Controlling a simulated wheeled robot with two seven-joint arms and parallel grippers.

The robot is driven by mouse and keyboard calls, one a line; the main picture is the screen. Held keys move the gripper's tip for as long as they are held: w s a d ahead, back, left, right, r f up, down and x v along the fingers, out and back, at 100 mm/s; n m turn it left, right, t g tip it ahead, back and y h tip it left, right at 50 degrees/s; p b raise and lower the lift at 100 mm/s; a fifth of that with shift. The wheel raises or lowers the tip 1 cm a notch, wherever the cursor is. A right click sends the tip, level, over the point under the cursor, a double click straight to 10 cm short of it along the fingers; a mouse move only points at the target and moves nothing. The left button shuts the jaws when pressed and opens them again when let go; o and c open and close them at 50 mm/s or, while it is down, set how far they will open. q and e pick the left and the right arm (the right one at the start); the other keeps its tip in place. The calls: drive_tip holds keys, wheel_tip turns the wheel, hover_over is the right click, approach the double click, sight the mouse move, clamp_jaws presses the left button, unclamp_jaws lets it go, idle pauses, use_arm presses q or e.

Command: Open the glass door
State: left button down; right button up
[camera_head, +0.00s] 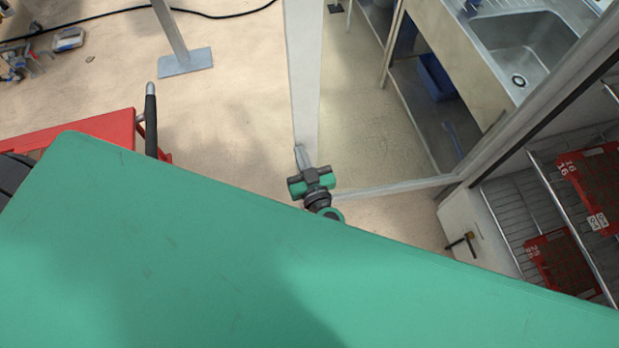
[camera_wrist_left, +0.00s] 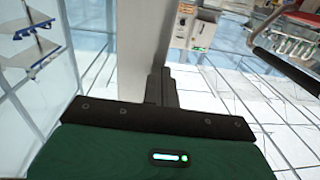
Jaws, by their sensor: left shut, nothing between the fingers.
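The glass door (camera_head: 304,75) shows in the head view as a pale frame around a clear pane, with its near upright in the middle and its bottom rail (camera_head: 395,187) running right. My left gripper (camera_head: 300,155) is shut and empty, with its fingertips at the lower end of this upright in the picture. In the left wrist view the shut fingers (camera_wrist_left: 161,88) overlap the pale upright (camera_wrist_left: 140,60); I cannot tell whether they touch it. No door handle is clearly visible. My right gripper is not in view.
A red cart (camera_head: 90,130) with a black handle stands at left. A metal sink (camera_head: 525,50) shows beyond the pane. Red crates (camera_head: 560,262) sit on a wire rack at right. Bare floor (camera_head: 235,110) lies left of the upright. A large green surface fills the foreground.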

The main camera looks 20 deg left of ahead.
use_arm(q)
drive_tip(key=x, duration=0.8)
drive_tip(key=shift+w+d, duration=0.3)
drive_tip(key=shift+w, duration=0.2)
